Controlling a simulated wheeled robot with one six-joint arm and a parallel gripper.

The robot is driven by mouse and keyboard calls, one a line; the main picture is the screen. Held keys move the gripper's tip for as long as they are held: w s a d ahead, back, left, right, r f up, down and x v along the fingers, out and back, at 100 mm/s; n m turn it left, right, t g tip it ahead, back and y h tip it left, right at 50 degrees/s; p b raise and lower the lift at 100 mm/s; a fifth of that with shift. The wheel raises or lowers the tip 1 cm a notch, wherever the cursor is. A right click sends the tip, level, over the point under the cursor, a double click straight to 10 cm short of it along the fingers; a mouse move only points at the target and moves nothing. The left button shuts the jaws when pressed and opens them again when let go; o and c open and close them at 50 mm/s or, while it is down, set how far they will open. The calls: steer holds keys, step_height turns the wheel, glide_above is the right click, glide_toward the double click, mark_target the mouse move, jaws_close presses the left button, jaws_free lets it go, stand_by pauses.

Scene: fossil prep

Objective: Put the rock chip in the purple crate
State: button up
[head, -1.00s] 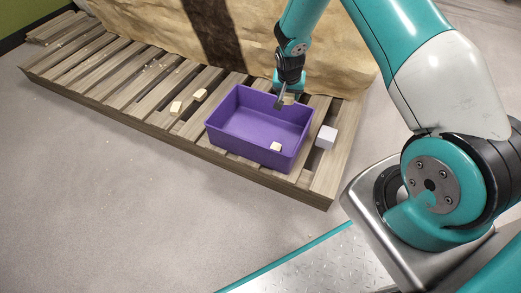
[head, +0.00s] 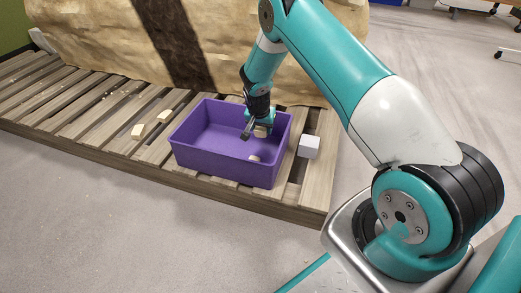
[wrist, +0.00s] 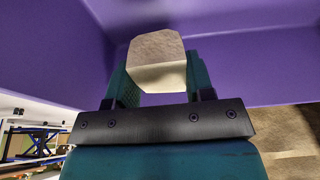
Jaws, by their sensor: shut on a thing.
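A tan rock chip (wrist: 157,58) is between the fingers of my gripper (wrist: 157,80) in the wrist view, with the crate's purple walls around it. In the head view my gripper (head: 257,128) is shut on the chip (head: 261,131) and is over the inside of the purple crate (head: 218,169), near its back right. Another pale chip (head: 255,158) lies on the crate floor near the front. Two more pale chips (head: 138,131) and (head: 164,117) lie on the pallet to the left of the crate.
The crate stands on a slatted wooden pallet (head: 311,200). A white block (head: 309,146) sits on the pallet right of the crate. A large tan rock block (head: 120,40) with a dark band stands behind. The grey floor in front is clear.

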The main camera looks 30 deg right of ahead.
mark_target(263, 146)
step_height(263, 146, down, 7)
steer(key=b, duration=0.3)
steer(key=shift+f, duration=0.2)
steer(key=shift+f, duration=0.15)
steer(key=o, duration=1.1)
